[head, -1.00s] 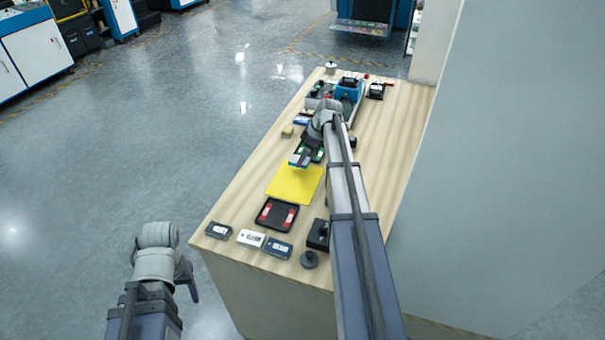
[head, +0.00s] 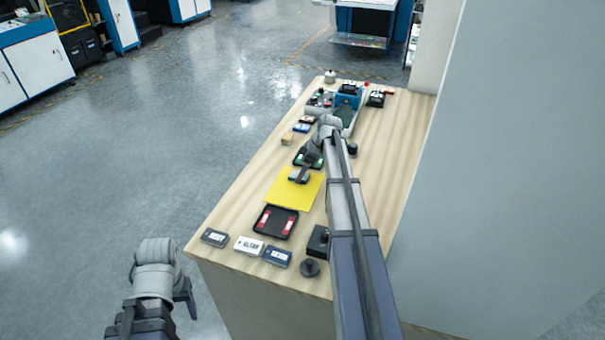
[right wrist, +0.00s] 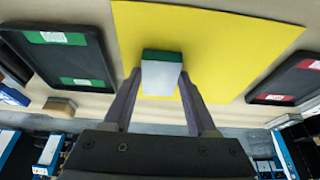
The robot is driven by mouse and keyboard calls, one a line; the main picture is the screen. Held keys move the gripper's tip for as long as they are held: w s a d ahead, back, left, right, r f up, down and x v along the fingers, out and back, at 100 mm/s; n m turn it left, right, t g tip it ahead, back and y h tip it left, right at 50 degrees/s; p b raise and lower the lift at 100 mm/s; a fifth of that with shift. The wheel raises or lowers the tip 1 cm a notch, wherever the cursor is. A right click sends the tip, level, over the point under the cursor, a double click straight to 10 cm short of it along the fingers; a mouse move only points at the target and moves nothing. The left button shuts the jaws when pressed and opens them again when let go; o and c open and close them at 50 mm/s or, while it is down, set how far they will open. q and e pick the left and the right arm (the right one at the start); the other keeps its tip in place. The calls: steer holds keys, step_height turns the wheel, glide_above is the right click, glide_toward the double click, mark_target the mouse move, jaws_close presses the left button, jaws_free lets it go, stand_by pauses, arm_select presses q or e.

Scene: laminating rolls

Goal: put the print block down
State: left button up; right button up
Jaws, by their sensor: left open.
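The print block (right wrist: 162,72) is a small block with a green strip and a pale grey face. In the right wrist view it sits between the two fingers of my right gripper (right wrist: 160,82), which is shut on it. In the head view the print block (head: 298,176) is over the far part of the yellow sheet (head: 292,195); I cannot tell whether it touches the sheet. My right gripper (head: 305,170) comes down on it from the far side. My left gripper (head: 184,296) is open and empty, off the table's near left side, above the floor.
A black tray with red ends (head: 275,222) lies on the near side of the sheet, a black tray with green ends (head: 301,155) on the far side. Labelled cards (head: 248,245) and a dark round knob (head: 310,267) lie near the front edge. A blue machine (head: 346,101) stands farther back.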

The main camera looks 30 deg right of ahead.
steer(key=o, duration=0.4)
steer(key=p+v, duration=0.7)
steer(key=v, duration=0.1)
steer(key=shift+a+f, duration=0.1)
